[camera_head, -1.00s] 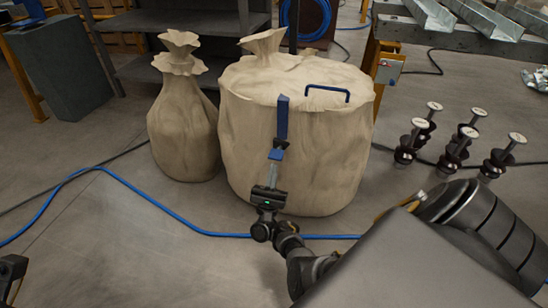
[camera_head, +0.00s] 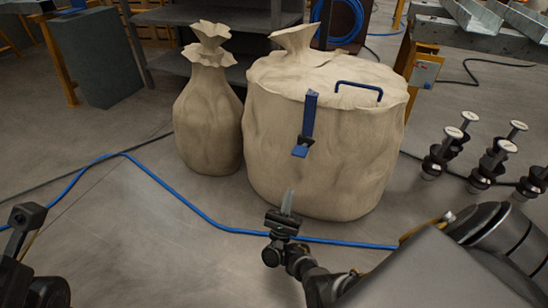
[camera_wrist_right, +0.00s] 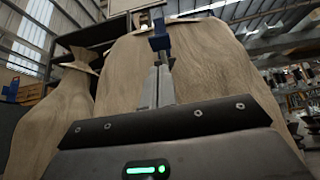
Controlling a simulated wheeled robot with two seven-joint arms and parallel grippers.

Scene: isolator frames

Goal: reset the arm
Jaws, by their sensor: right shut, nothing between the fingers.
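My right gripper (camera_head: 287,200) is shut and empty, its narrow grey fingers together, in front of the lower part of a large tan sack-like container (camera_head: 325,150). The fingertips are below and apart from a blue hanging strap with a flat end (camera_head: 308,120) on the container's front. In the wrist view the shut fingers (camera_wrist_right: 158,85) point up towards the blue piece (camera_wrist_right: 160,40). Part of my left arm (camera_head: 28,216) shows at the lower left edge; its fingers do not show.
A smaller tied tan sack (camera_head: 208,110) stands left of the large one. A blue hose (camera_head: 185,200) runs across the floor. Several dark spool-like parts with pale tops (camera_head: 452,134) stand at the right. A grey shelf (camera_head: 190,16) is behind.

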